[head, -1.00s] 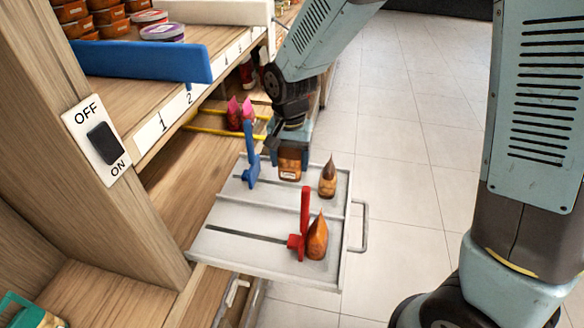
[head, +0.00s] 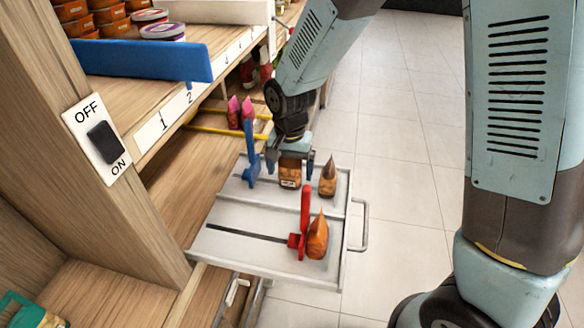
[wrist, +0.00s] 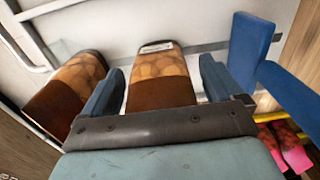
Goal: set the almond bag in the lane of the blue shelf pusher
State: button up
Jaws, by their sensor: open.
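A brown almond bag (head: 290,174) stands upright on the pulled-out white tray (head: 225,222), in the far lane with the blue pusher (head: 251,155). It is on the right of that pusher, between it and another brown bag (head: 328,177). My gripper (head: 290,158) is over the bag from above, its fingers apart on either side. In the wrist view the almond bag (wrist: 162,78) shows between the two blue fingers, with narrow gaps beside it. The second bag (wrist: 68,88) is beyond the left finger. The blue pusher (wrist: 250,52) is beyond the right finger. The bag's lower part is hidden from the wrist.
A red pusher (head: 304,215) with a brown bag (head: 317,236) against it occupies the near lane. The tray has a metal handle (head: 365,222) on its right. The wooden shelf (head: 150,88) stands at left, with a blue bar and pink items (head: 240,112). Floor at right is clear.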

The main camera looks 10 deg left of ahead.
notch_tip(320, 180, up, 12)
jog(key=shift+r, duration=0.1)
jog(key=shift+d+r, duration=0.1)
jog(key=shift+d, duration=0.05)
jog(key=s+d+r+t, duration=0.2)
jog(key=d+r, duration=0.4)
jog(key=d, duration=0.6)
jog(key=s+d+r+t, duration=0.2)
jog(key=d+r, duration=0.5)
jog(key=d, duration=0.5)
jog(key=s+d+r+t, duration=0.1)
jog(key=s+d, duration=0.6)
jog(key=d, duration=0.1)
jog(key=shift+r+n+t, duration=0.15)
jog(key=shift+n+t, duration=0.15)
jog(key=shift+n, duration=0.1)
jog(key=shift+a, duration=0.1)
